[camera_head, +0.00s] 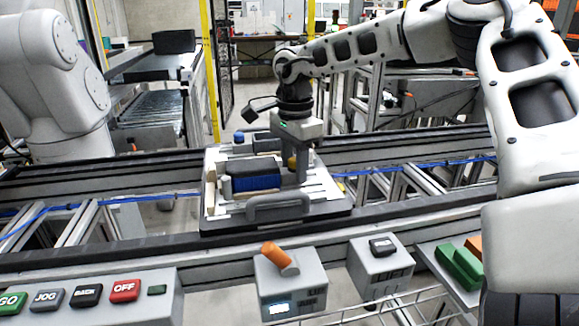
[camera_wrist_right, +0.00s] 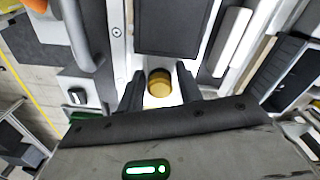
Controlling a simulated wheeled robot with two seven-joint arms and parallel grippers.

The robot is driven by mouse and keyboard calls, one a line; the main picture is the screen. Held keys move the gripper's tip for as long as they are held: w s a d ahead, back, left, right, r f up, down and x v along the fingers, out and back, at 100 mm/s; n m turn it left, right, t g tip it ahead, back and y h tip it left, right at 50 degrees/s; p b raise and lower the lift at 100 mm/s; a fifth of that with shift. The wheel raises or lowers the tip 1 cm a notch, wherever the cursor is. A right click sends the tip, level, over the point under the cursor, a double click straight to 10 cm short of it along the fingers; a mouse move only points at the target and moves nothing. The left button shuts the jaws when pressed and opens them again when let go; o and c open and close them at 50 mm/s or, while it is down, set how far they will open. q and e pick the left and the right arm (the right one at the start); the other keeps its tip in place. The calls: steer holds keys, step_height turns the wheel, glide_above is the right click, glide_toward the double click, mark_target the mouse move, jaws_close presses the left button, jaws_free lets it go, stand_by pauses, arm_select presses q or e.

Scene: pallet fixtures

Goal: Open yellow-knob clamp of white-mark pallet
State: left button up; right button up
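The pallet (camera_head: 222,212) sits on the conveyor in the middle of the head view, with pale strips on its top and a dark block with a blue side (camera_head: 257,182) on it. A yellow knob (camera_head: 292,161) stands at its right part, partly hidden by my right gripper (camera_head: 298,172). In the right wrist view the yellow knob (camera_wrist_right: 160,84) lies between the two dark fingertips of my right gripper (camera_wrist_right: 161,90). A narrow pale gap shows beside the knob, and the fingers look apart. A blue knob (camera_head: 239,137) is at the pallet's far side. My left gripper is out of view.
A grey handle (camera_head: 278,207) runs along the pallet's near edge. In front stand a box with an orange lever (camera_head: 280,258), a LIFT button box (camera_head: 380,265) and a button panel (camera_head: 90,300). Green blocks (camera_head: 460,266) lie at right. Conveyor rails (camera_head: 420,212) extend to both sides.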

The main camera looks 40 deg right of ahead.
steer(key=shift+d, duration=0.25)
steer(key=shift+s+d, duration=0.65)
steer(key=shift+d, duration=0.3)
steer(key=o, duration=0.6)
step_height(320, 180, up, 8)
steer(key=p, duration=0.5)
steer(key=shift+p, duration=0.4)
stand_by(0.6)
